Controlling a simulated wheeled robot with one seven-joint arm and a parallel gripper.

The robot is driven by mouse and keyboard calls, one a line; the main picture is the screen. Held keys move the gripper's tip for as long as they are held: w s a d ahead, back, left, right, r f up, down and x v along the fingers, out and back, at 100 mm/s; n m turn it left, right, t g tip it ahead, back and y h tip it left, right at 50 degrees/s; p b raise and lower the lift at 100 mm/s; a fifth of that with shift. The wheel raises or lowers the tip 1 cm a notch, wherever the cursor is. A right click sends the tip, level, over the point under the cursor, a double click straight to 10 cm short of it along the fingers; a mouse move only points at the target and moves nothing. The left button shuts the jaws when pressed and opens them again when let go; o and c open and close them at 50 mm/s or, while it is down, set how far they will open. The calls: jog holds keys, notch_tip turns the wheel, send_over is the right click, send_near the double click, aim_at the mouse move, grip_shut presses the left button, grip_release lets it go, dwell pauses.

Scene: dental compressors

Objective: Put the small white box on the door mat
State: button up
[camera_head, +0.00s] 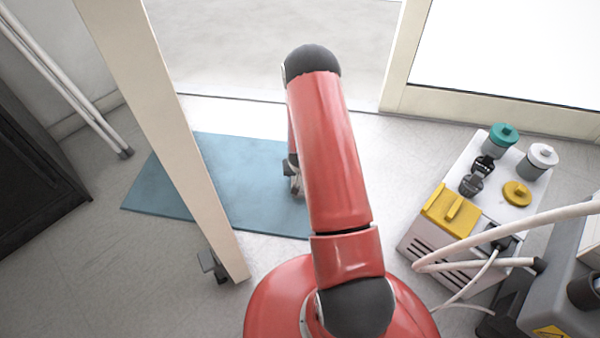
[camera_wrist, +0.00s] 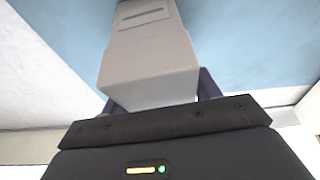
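The small white box (camera_wrist: 150,62) shows large in the wrist view as a pale grey-white block with a slot on its far part. It sits between the two dark fingers of my gripper (camera_wrist: 160,94), which is shut on it. The blue door mat (camera_head: 250,185) lies flat on the floor in front of the doorway. It also fills much of the wrist view (camera_wrist: 265,45) behind the box. In the head view my gripper (camera_head: 293,178) is at the right part of the mat, mostly hidden by my red arm. The box cannot be made out there, and its height above the mat is unclear.
A beige door leaf or post (camera_head: 165,120) stands upright across the mat's left part. A white compressor unit (camera_head: 493,190) with yellow and green caps stands at the right, with hoses beside it. A dark cabinet (camera_head: 35,190) is at the left. The mat's middle is clear.

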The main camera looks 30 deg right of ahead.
jog(key=o, duration=0.3)
jog(key=shift+r, duration=0.15)
jog(key=shift+r, duration=0.3)
jog(key=p+v, duration=0.2)
jog(key=v, duration=0.9)
jog(key=shift+r+p, duration=0.15)
jog(key=shift+p, duration=0.15)
jog(key=s+a+r+n+y, duration=0.1)
jog(key=a+r, duration=0.2)
jog(key=r, duration=0.5)
jog(key=s+a+r+n+t, duration=0.1)
jog(key=s+a+r, duration=0.15)
jog(key=r, duration=0.55)
jog(key=s+a+r+y, duration=0.1)
jog(key=a+r, duration=0.2)
jog(key=r, duration=0.5)
jog(key=s+a+r+n, duration=0.1)
jog(key=s+r, duration=0.3)
jog(key=s, duration=0.2)
jog(key=s+a+r+n, duration=0.1)
jog(key=s+a+r, duration=0.1)
jog(key=s+r, duration=0.2)
jog(key=s+a+r+n, duration=0.1)
jog(key=s+a+r, duration=0.1)
jog(key=s+r, duration=0.3)
jog(key=shift+s+a, duration=0.15)
jog(key=shift+s, duration=0.8)
jog(key=shift+s+a, duration=0.1)
jog(key=shift+s, duration=0.9)
